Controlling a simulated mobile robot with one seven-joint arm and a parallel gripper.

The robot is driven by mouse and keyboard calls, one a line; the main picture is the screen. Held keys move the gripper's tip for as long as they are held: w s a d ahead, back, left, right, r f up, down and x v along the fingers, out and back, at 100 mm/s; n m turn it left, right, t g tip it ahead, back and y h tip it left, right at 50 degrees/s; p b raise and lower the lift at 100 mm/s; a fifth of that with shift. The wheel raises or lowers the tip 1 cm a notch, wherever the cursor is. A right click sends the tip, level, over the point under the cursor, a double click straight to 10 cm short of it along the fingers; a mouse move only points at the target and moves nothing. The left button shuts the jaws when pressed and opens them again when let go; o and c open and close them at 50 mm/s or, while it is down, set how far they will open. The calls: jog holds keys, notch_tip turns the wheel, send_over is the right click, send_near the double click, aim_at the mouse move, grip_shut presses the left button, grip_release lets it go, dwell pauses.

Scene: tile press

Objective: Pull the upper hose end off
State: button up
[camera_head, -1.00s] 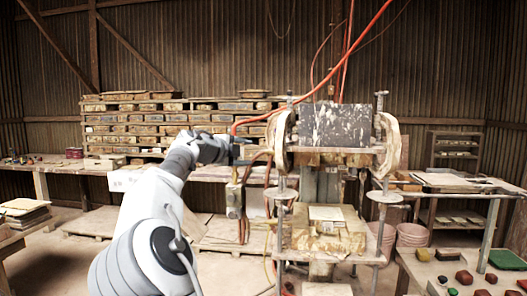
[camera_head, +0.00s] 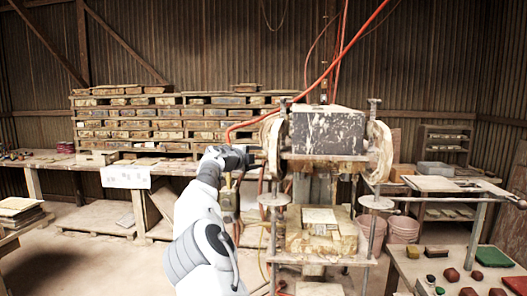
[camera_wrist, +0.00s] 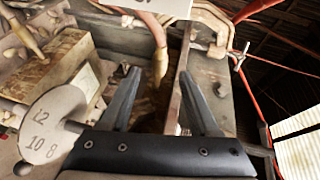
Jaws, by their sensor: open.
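A red hose (camera_head: 240,124) loops down at the left side of the tile press (camera_head: 328,133). My gripper (camera_head: 256,158) is beside the press's left side, near this loop; its fingers are small and hard to make out there. In the wrist view, my gripper (camera_wrist: 159,72) is open, with its two dark fingers apart. A reddish hose (camera_wrist: 149,24) bends down to a tan hose end (camera_wrist: 160,66), which shows between the fingertips. I cannot tell whether the fingers touch it. The lower part of this end is in shadow.
A brass-coloured block (camera_head: 229,201) with hoses hangs below my gripper. A round disc (camera_head: 273,197) on the press's post stands close on the right; a numbered disc (camera_wrist: 50,122) shows in the wrist view. A bench (camera_head: 60,162) and stacked trays stand behind.

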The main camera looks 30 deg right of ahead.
aim_at(263, 157)
jog(key=p+x, duration=0.2)
jog(key=x, duration=0.1)
jog(key=shift+w+d+r, duration=0.15)
jog(key=shift+w+d, duration=0.05)
jog(key=shift+d, duration=0.05)
jog(key=shift+w+d+f+p, duration=0.35)
jog(key=shift+d+p, duration=0.25)
jog(key=shift+p, duration=0.1)
grip_shut()
dwell(0.8)
